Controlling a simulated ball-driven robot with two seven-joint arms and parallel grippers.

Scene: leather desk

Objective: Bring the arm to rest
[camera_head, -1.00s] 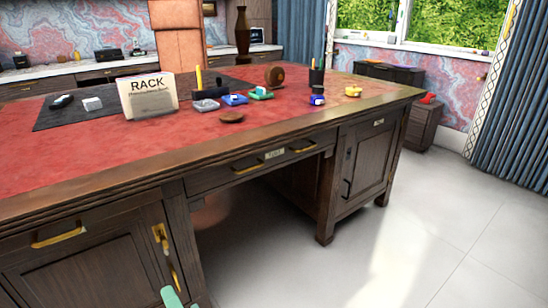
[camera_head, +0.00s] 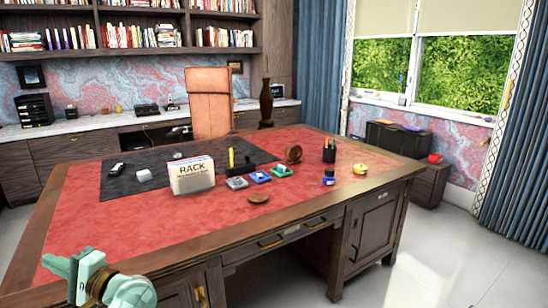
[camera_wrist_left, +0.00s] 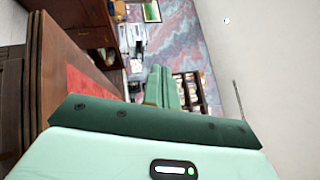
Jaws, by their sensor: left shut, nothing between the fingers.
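My left gripper (camera_head: 72,270) shows at the lower left of the head view, at the desk's front left edge. It is pale green, shut and empty. Its closed fingers (camera_wrist_left: 160,88) also show in the left wrist view, pointing towards the far wall. The gripper touches none of the things on the desk (camera_head: 120,222). My right gripper is in neither view.
A brown chair (camera_head: 210,103) stands behind. The desk's front left top is clear.

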